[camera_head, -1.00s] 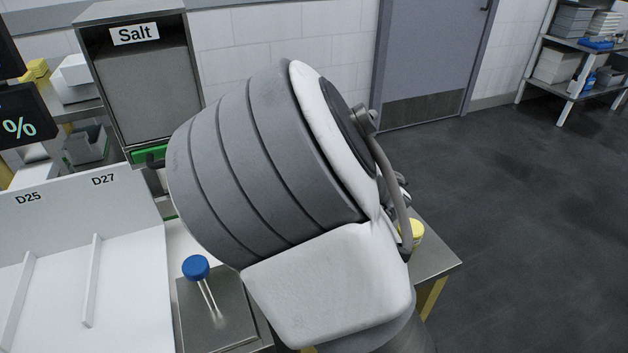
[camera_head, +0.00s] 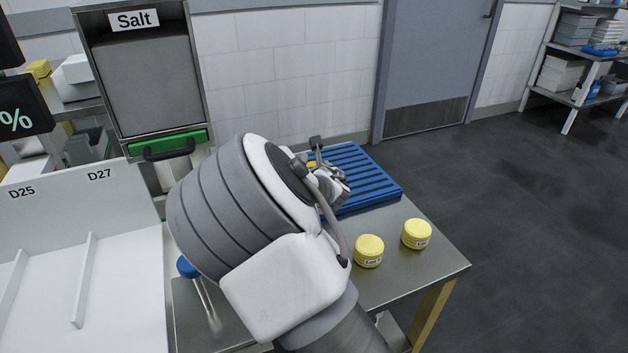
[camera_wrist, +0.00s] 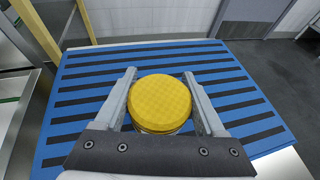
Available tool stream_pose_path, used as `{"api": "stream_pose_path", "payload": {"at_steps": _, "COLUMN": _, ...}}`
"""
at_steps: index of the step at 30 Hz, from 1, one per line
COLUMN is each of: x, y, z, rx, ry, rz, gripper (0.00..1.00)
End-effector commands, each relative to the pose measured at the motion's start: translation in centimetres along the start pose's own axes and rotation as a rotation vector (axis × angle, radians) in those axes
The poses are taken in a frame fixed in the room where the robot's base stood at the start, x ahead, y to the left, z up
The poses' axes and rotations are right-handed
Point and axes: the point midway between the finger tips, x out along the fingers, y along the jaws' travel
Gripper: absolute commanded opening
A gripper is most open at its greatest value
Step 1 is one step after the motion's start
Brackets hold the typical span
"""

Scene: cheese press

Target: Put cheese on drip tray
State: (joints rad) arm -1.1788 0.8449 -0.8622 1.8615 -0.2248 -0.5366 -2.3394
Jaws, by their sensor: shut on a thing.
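A round yellow cheese (camera_wrist: 160,103) sits between the two fingers of my gripper (camera_wrist: 160,80) in the wrist view, with a finger against each side. A pale band shows under its near edge. The blue drip tray (camera_head: 375,180) with dark slots lies on the steel table; it fills much of the wrist view (camera_wrist: 85,75) beneath the cheese. In the head view my gripper (camera_head: 328,180) is over the tray's left part, and only a sliver of the held cheese (camera_head: 312,165) shows. Whether the cheese touches the tray I cannot tell.
Two labelled yellow cheeses (camera_head: 369,252) (camera_head: 416,234) stand on the table in front of the tray. A blue-topped tool (camera_head: 188,266) is at the left, beside the white divided bench (camera_head: 120,270). The salt bin (camera_head: 150,85) with a green drawer stands behind. The tray's right part is clear.

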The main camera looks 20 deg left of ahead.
Motion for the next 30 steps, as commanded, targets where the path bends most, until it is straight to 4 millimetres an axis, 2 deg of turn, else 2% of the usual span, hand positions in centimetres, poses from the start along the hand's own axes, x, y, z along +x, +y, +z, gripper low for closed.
{"api": "stream_pose_path", "payload": {"at_steps": 3, "x": 0.8, "y": -0.1, "z": -2.2, "rx": 0.001, "ry": 0.003, "rz": -0.001, "gripper": 0.1}}
{"api": "stream_pose_path", "payload": {"at_steps": 6, "x": 1.2, "y": -0.1, "z": -3.1, "rx": -0.001, "ry": 0.001, "rz": -0.002, "gripper": 0.1}}
{"api": "stream_pose_path", "payload": {"at_steps": 17, "x": 1.3, "y": -0.1, "z": -3.4, "rx": -0.001, "ry": 0.0, "rz": -0.001, "gripper": 0.1}}
{"api": "stream_pose_path", "payload": {"at_steps": 18, "x": 1.3, "y": -0.1, "z": -3.3, "rx": 0.0, "ry": 0.001, "rz": -0.001, "gripper": 0.76}}
{"api": "stream_pose_path", "payload": {"at_steps": 22, "x": 1.3, "y": -0.1, "z": -3.3, "rx": 0.0, "ry": 0.001, "rz": -0.001, "gripper": 0.99}}
{"api": "stream_pose_path", "payload": {"at_steps": 30, "x": 1.2, "y": -0.1, "z": -3.1, "rx": 0.0, "ry": 0.001, "rz": -0.001, "gripper": 1.0}}
